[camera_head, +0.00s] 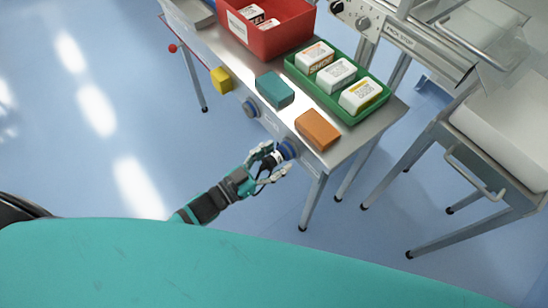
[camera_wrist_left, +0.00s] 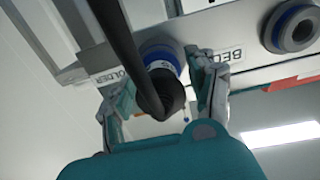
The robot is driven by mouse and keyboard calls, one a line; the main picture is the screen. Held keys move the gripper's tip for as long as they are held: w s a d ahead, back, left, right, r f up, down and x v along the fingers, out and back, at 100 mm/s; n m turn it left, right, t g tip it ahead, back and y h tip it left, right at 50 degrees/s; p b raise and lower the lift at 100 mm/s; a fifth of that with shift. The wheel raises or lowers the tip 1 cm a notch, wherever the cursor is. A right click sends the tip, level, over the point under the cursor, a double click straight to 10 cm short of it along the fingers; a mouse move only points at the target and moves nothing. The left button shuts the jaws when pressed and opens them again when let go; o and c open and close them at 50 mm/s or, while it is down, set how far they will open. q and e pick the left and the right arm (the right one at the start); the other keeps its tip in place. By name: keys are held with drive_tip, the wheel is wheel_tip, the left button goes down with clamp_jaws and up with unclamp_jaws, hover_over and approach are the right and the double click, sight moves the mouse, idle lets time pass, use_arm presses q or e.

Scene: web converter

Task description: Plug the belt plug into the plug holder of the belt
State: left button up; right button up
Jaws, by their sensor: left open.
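The belt plug (camera_wrist_left: 165,88) is a dark plug with a blue part and a black cable; in the left wrist view it sits at a blue-rimmed socket on the table's front edge. Whether it is fully seated cannot be told. Its blue end also shows in the head view (camera_head: 285,150). My left gripper (camera_head: 272,163) is open, with one finger on each side of the plug; it also shows in the left wrist view (camera_wrist_left: 160,92). Whether the fingers touch it is unclear. A second blue-and-grey round holder (camera_wrist_left: 292,27) stands empty; it shows in the head view (camera_head: 251,107). My right gripper is not in view.
The metal table (camera_head: 345,148) carries a red bin (camera_head: 272,40), a green tray (camera_head: 376,107) with white boxes, and teal (camera_head: 274,89) and orange (camera_head: 318,130) blocks. A yellow block (camera_head: 221,80) is at its front edge. The floor left of the table is clear.

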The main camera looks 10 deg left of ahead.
use_arm(q)
drive_tip(key=v, duration=1.2)
